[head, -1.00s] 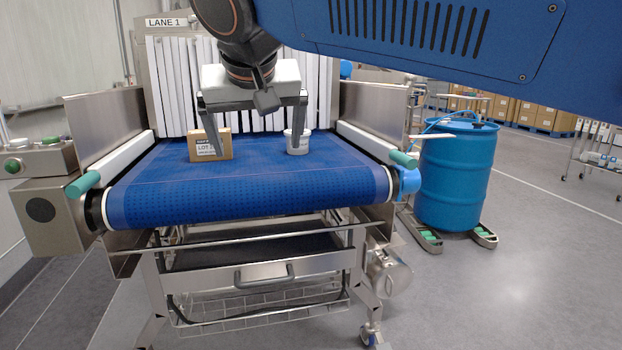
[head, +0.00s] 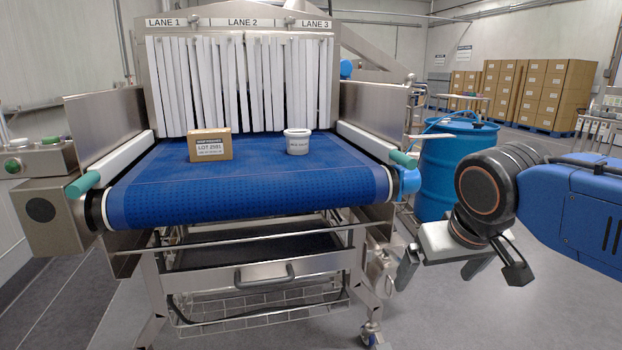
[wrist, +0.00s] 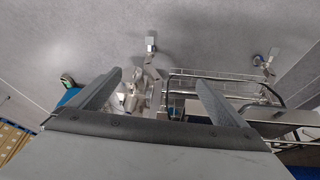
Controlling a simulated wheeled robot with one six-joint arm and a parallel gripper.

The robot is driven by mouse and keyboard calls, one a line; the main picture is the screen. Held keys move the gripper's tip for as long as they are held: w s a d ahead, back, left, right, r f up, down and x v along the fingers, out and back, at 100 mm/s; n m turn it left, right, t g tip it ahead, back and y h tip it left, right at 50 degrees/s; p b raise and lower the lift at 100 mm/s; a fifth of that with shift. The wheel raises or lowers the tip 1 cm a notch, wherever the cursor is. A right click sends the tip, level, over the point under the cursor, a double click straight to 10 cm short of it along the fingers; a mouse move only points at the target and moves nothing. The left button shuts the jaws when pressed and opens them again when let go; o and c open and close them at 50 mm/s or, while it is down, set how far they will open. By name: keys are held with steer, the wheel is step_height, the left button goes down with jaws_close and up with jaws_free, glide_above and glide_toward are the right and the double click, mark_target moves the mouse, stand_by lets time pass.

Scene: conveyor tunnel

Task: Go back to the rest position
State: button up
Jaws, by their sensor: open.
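My gripper (head: 437,273) is to the right of the conveyor in the head view, in front of the blue drum. It points downward, and its two fingers are apart with nothing between them. In the wrist view my gripper (wrist: 158,92) also shows spread, empty fingers above the grey floor and part of the conveyor's frame. A cardboard box (head: 211,146) labelled LOT stands on the blue belt at the left. A white tub (head: 298,142) stands upright on the belt to its right.
The conveyor belt (head: 250,190) enters a tunnel behind white strip curtains (head: 245,85). A blue drum (head: 440,170) stands right of the conveyor. Below the belt are a drawer and a wire basket (head: 262,312). Stacked cartons (head: 553,95) stand far back right.

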steer(key=s+d+f+m, duration=0.1)
steer(key=s+d+f, duration=0.5)
steer(key=s+f, duration=0.3)
step_height(320, 180, down, 3)
steer(key=shift+f, duration=0.1)
